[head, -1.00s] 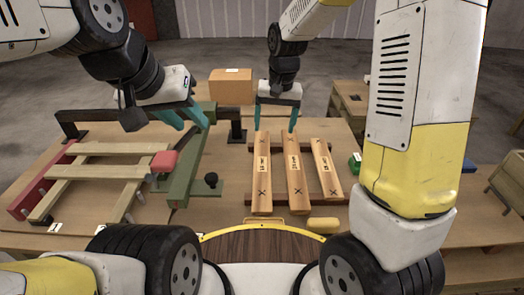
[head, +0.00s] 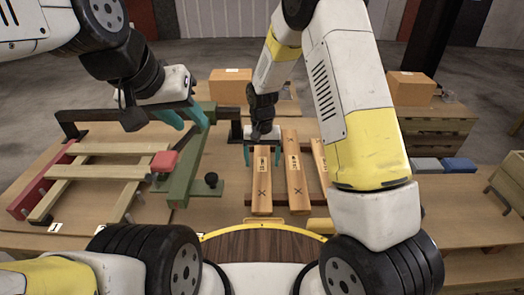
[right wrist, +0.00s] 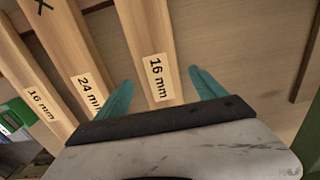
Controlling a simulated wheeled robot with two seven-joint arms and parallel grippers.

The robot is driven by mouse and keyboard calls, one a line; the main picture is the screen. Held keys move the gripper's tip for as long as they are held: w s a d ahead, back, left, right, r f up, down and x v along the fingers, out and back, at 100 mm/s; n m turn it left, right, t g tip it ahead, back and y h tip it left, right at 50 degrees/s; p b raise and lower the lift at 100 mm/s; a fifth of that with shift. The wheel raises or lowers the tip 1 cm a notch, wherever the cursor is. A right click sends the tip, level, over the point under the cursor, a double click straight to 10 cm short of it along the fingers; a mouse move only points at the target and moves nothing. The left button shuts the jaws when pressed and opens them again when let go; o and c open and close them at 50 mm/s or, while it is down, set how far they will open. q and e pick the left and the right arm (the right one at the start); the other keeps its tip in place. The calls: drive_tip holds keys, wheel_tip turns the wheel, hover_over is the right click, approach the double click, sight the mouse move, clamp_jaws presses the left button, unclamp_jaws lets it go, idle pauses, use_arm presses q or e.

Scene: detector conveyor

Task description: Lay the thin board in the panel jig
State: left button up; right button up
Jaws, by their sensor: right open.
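Three wooden boards lie side by side on a low rack. The left board (head: 262,190) is marked 16 mm in the right wrist view (right wrist: 150,45); the middle board (head: 296,185) is marked 24 mm (right wrist: 75,55), and the right board (head: 318,158) 16 mm (right wrist: 35,85). My right gripper (head: 262,154) is open, its fingers either side of the left board's far part, apparently not gripping it. The panel jig, with a red rail (head: 42,185), pale slats (head: 100,172) and a green bar (head: 184,175), stands at left. My left gripper (head: 185,117) is open and empty above it.
A red block (head: 164,161) sits at the slats' right end. A black knob (head: 211,180) stands by the green bar. A cardboard box (head: 230,77) is behind, another (head: 410,88) at right. Grey (head: 425,164) and blue (head: 459,165) pieces lie on the right table.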

drive_tip(key=shift+f, duration=0.25)
drive_tip(key=c, duration=1.6)
drive_tip(key=shift+r, duration=0.15)
drive_tip(key=shift+c, duration=0.2)
